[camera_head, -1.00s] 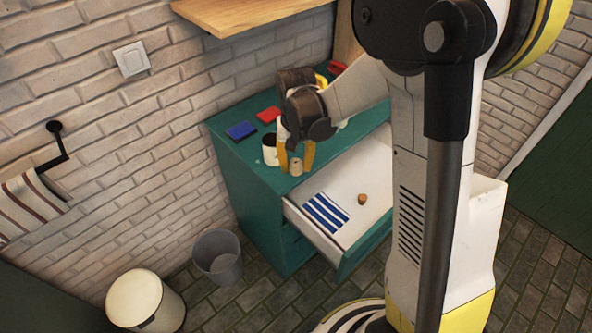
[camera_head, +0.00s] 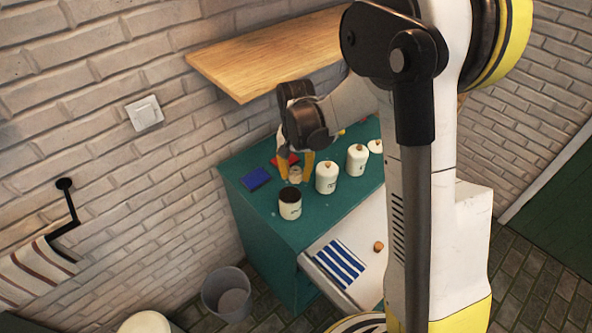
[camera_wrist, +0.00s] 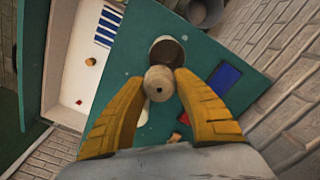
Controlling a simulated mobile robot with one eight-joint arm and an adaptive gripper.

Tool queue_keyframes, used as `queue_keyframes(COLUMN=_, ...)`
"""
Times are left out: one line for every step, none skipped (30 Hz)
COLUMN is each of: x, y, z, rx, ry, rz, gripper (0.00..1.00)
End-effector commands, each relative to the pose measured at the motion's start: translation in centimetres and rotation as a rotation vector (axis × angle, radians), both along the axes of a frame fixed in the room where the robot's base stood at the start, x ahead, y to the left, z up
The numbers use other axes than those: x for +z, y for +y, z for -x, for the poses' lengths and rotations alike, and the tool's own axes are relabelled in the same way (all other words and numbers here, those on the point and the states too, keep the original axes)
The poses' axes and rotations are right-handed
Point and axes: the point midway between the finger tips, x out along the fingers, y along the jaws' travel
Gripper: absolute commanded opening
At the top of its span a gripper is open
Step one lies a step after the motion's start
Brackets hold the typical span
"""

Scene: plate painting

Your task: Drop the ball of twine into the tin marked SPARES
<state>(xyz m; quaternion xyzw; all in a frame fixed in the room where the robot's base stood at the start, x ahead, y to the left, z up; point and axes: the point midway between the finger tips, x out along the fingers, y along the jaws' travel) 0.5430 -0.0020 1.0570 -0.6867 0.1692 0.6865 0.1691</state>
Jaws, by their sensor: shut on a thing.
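My gripper (camera_head: 296,178) is shut on the ball of twine (camera_head: 295,174), a small beige ball held between the yellow fingers. It also shows in the wrist view (camera_wrist: 159,83). An open cream tin (camera_head: 290,205) with a dark mouth stands on the green cabinet top. In the wrist view the open tin (camera_wrist: 167,50) lies just beyond the twine, which overlaps the near side of its mouth. Several lidded cream tins, such as this one (camera_head: 326,179), stand in a row to the right. The tins' labels are too small to read.
The cabinet's top drawer (camera_head: 312,268) is open, with a blue-striped cloth (camera_head: 340,262) and a small brown knob-like thing (camera_head: 378,246) there. A blue block (camera_head: 256,179) and a red block (camera_head: 284,160) lie at the back. A wooden shelf (camera_head: 270,62) overhangs the wall side.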

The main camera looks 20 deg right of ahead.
Motion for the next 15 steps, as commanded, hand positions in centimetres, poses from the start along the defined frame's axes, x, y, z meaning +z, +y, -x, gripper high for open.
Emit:
queue_keyframes(x=-1.0, y=0.0, z=0.0, rx=0.0, ry=0.0, rz=0.0, gripper=0.02)
queue_keyframes(x=-1.3, y=0.0, z=0.0, rx=0.0, ry=0.0, rz=0.0, gripper=0.02)
queue_keyframes(x=-1.7, y=0.0, z=0.0, rx=0.0, ry=0.0, rz=0.0, gripper=0.02)
queue_keyframes(x=-2.0, y=0.0, z=0.0, rx=0.0, ry=0.0, rz=0.0, gripper=0.02)
queue_keyframes(x=-2.2, y=0.0, z=0.0, rx=0.0, ry=0.0, rz=0.0, gripper=0.02)
queue_keyframes(x=-2.3, y=0.0, z=0.0, rx=0.0, ry=0.0, rz=0.0, gripper=0.02)
queue_keyframes(x=-2.4, y=0.0, z=0.0, rx=0.0, ry=0.0, rz=0.0, gripper=0.02)
queue_keyframes(x=-2.5, y=0.0, z=0.0, rx=0.0, ry=0.0, rz=0.0, gripper=0.02)
queue_keyframes(x=-2.5, y=0.0, z=0.0, rx=0.0, ry=0.0, rz=0.0, gripper=0.02)
queue_keyframes(x=-2.4, y=0.0, z=0.0, rx=0.0, ry=0.0, rz=0.0, gripper=0.02)
queue_keyframes(x=-2.4, y=0.0, z=0.0, rx=0.0, ry=0.0, rz=0.0, gripper=0.02)
queue_keyframes(x=-2.4, y=0.0, z=0.0, rx=0.001, ry=0.0, rz=0.0, gripper=0.02)
queue_keyframes(x=-2.4, y=0.0, z=0.0, rx=0.001, ry=0.0, rz=0.0, gripper=0.02)
queue_keyframes(x=-2.4, y=0.0, z=0.0, rx=0.001, ry=0.0, rz=0.0, gripper=0.02)
queue_keyframes(x=-2.4, y=0.0, z=0.0, rx=0.001, ry=0.0, rz=0.0, gripper=0.4)
